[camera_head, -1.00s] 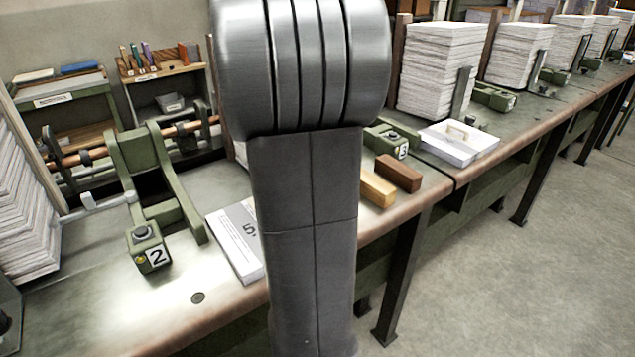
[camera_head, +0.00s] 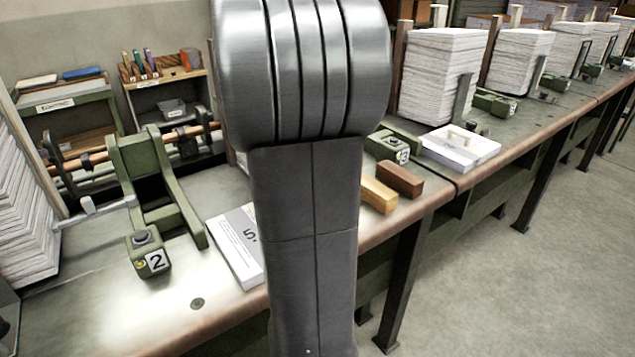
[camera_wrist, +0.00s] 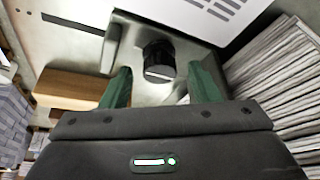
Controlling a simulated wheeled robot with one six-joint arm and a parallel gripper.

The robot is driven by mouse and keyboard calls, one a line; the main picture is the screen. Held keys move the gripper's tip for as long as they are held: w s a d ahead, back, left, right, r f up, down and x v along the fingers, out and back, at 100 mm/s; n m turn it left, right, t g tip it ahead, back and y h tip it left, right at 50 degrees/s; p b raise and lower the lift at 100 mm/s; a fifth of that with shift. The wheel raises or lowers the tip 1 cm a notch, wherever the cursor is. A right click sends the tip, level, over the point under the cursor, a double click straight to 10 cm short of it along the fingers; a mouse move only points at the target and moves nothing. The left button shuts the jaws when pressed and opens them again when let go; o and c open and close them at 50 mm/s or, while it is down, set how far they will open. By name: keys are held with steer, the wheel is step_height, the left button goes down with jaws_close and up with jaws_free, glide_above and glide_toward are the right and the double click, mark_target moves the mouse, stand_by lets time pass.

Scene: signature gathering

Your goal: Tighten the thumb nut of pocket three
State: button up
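The pocket three block (camera_head: 390,146) is a green box with a "3" label and a dark knob on top, just right of my arm in the head view. My arm hides part of the area beside it. In the wrist view a black ribbed thumb nut (camera_wrist: 159,60) stands on a pale metal surface. My gripper (camera_wrist: 163,80) shows there with two green fingers apart, one on each side and slightly nearer than the nut. A gap shows on both sides, so the fingers do not appear to touch it. No pocket number shows in the wrist view.
A brown block (camera_head: 399,178) and a tan block (camera_head: 378,194) lie in front of pocket three. A white tray (camera_head: 478,157) is to their right. Paper stacks (camera_head: 440,75) stand behind. The pocket two block (camera_head: 149,254) and a white pad (camera_head: 232,245) are left of my arm.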

steer(key=v, duration=1.4)
steer(key=shift+p, duration=0.3)
steer(key=shift+w+d+f, duration=0.1)
steer(key=shift+w+f, duration=0.05)
steer(key=shift+f, duration=0.05)
steer(key=x, duration=1.3)
steer(key=shift+f+b, duration=0.25)
steer(key=shift+b, duration=0.05)
